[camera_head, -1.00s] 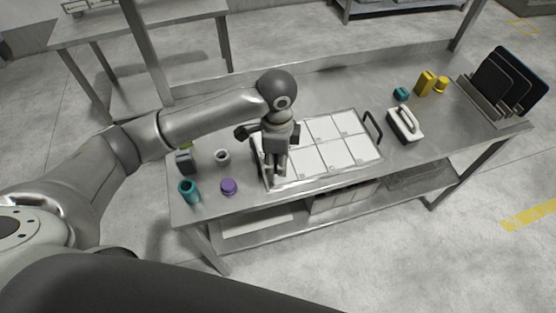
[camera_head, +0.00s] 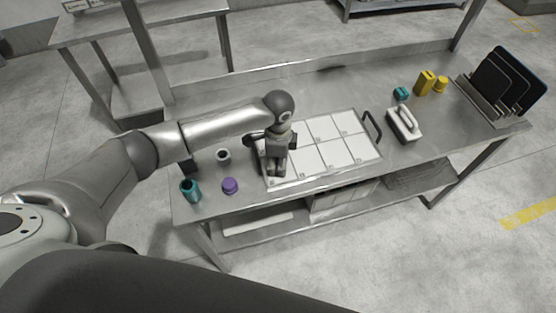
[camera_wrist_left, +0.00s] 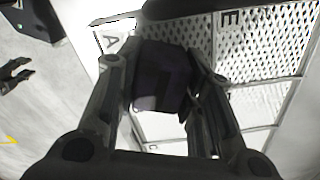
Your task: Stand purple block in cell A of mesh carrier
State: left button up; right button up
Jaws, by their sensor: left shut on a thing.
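The mesh carrier (camera_head: 347,151) lies on the steel table, a flat tray split into white cells, with a dark handle at its right end. My left gripper (camera_head: 275,174) is over the carrier's left part, pointing down. In the left wrist view its two fingers (camera_wrist_left: 158,100) are shut on the purple block (camera_wrist_left: 162,75), which looks very dark there. The letter A shows on the carrier just left of the block, and E to the right. Whether the block's lower end is inside cell A or touches its floor is hidden. My right gripper is not in view.
Left of the carrier stand a purple round piece (camera_head: 230,186), a teal cup (camera_head: 190,190) and a white-rimmed cup (camera_head: 223,156). To the right are a white handled tool (camera_head: 404,125), a teal piece (camera_head: 401,93), yellow pieces (camera_head: 424,82) and a rack of dark trays (camera_head: 505,82).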

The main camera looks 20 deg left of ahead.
pick_arm(q)
jog(key=o, duration=1.2)
jog(key=shift+f, duration=0.1)
notch_tip(320, 180, up, 12)
jog(key=b, duration=0.1)
